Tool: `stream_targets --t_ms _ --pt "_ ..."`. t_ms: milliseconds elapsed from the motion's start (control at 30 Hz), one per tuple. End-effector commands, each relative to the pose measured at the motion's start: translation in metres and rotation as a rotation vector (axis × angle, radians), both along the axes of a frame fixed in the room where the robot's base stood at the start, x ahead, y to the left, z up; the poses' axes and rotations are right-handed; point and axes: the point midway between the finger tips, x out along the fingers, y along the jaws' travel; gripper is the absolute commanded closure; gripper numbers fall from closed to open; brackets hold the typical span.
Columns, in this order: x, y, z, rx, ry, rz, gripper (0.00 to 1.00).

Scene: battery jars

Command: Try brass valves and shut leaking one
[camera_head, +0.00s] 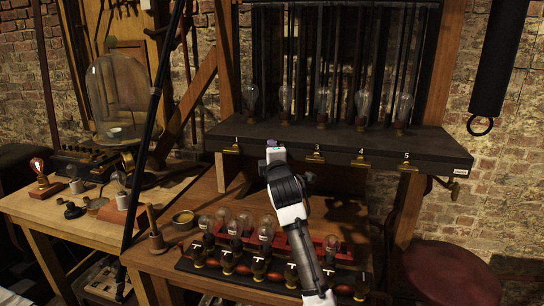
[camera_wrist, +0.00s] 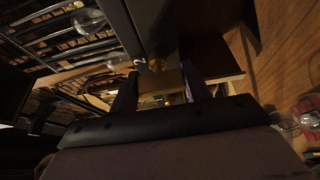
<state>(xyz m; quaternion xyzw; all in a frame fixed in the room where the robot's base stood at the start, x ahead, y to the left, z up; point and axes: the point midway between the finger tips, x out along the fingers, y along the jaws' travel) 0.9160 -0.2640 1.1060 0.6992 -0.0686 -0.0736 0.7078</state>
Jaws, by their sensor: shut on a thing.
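A dark shelf (camera_head: 340,142) carries a row of brass valves on its front edge, under number tags. Valve 1 (camera_head: 231,149), valve 3 (camera_head: 315,159), valve 4 (camera_head: 362,164) and valve 5 (camera_head: 408,167) show in the head view. My gripper (camera_head: 274,152) is at the edge between tags 1 and 3 and hides the valve there. In the wrist view my gripper (camera_wrist: 158,90) is shut on a brass valve (camera_wrist: 163,80), with a finger on each side. Glass jars, including one (camera_head: 323,102), stand in a row on the shelf. Whether any leaks cannot be told.
Below my arm a bench bears a red rack (camera_head: 300,243) with several glass bulbs. A bell jar (camera_head: 117,95) and a glowing lamp (camera_head: 37,166) stand on the left table. A dark cylinder (camera_head: 498,60) hangs at right above a red stool (camera_head: 450,272).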

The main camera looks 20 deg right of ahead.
Motion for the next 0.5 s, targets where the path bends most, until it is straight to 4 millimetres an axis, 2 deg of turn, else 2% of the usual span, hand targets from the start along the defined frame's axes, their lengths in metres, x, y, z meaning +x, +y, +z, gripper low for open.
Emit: stream_targets --t_ms 300,333,467,500 --pt "0.0005 0.0009 -0.001 -0.003 0.003 0.001 0.76" --pt "0.0005 0.001 -0.001 -0.003 0.003 0.001 0.49" --pt "0.0004 0.0007 -0.0007 -0.002 0.002 0.001 0.32" --pt "0.0003 0.0006 -0.0006 -0.002 0.001 0.001 0.31"
